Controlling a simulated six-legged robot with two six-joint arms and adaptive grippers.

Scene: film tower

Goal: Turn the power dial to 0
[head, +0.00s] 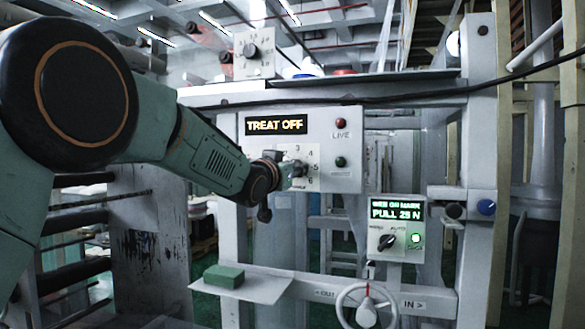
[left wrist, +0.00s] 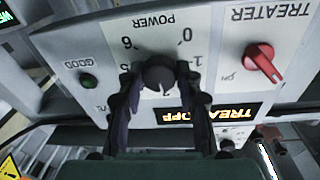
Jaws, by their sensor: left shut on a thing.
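The power dial (left wrist: 159,73) is a dark round knob on a white scale marked POWER, upside down in the left wrist view. The figures 0, 1 and 6 show around it; I cannot make out clearly where its pointer stands. My left gripper (left wrist: 160,80) is shut on the dial, one finger on each side. In the head view my left gripper (head: 287,171) reaches the treater panel (head: 350,178) from the left and hides most of the dial; 3, 4, 5 and 6 show beside it. My right gripper is not in view.
The panel's display (head: 276,124) reads TREAT OFF. A red switch knob (left wrist: 262,60) sits beside the dial in the wrist view. A red lamp (head: 341,124) and a green lamp (head: 340,161) are at the panel's right. A lower control box (head: 410,250) and a handwheel (head: 367,312) stand below.

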